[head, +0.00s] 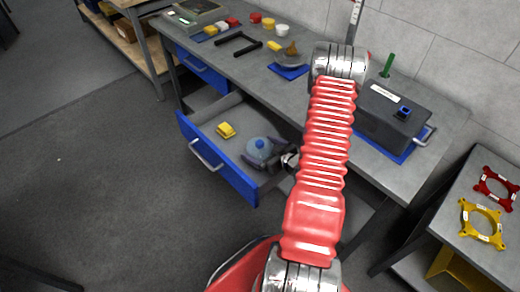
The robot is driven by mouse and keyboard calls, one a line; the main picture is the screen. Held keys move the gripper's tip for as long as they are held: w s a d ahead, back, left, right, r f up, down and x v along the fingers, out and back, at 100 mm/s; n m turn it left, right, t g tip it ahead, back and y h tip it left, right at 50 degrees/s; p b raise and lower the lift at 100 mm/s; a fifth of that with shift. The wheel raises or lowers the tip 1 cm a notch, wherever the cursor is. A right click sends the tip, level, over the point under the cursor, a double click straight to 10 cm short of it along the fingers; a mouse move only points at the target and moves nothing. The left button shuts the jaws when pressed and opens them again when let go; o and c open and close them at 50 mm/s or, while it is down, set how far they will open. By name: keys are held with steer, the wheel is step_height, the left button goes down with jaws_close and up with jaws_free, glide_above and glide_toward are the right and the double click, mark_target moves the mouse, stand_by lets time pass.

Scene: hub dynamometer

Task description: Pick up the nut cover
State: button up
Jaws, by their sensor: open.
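A round, pale blue domed piece with a darker blue knob (261,146), which looks like the nut cover, is in the open blue-fronted drawer (238,178). My gripper (264,158) reaches down into the drawer from the right. Its dark, open fingers are at the near side of the domed piece and partly overlap it in the picture. I cannot tell whether they touch it.
A yellow block (226,130) lies in the same drawer, left of the domed piece. The workbench (235,62) above holds small coloured parts, a black handle-shaped frame (239,43) and a grey box (390,115). A side table with red and yellow rings (483,222) stands at right.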

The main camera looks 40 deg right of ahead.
steer(key=shift+c, duration=0.6)
steer(key=c, duration=1)
steer(key=shift+o, duration=0.2)
steer(key=shift+r, duration=0.1)
steer(key=shift+r, duration=4.95)
steer(key=w+a+r, duration=0.9)
steer(key=w+a, duration=0.3)
steer(key=a, duration=0.1)
steer(key=w+a+r, duration=0.1)
steer(key=a+r, duration=0.3)
steer(key=a, duration=0.5)
steer(key=w+a+r, duration=0.1)
steer(key=a+r, duration=0.2)
steer(key=a, duration=0.6)
steer(key=shift+w+r, duration=0.15)
steer(key=shift+r, duration=0.2)
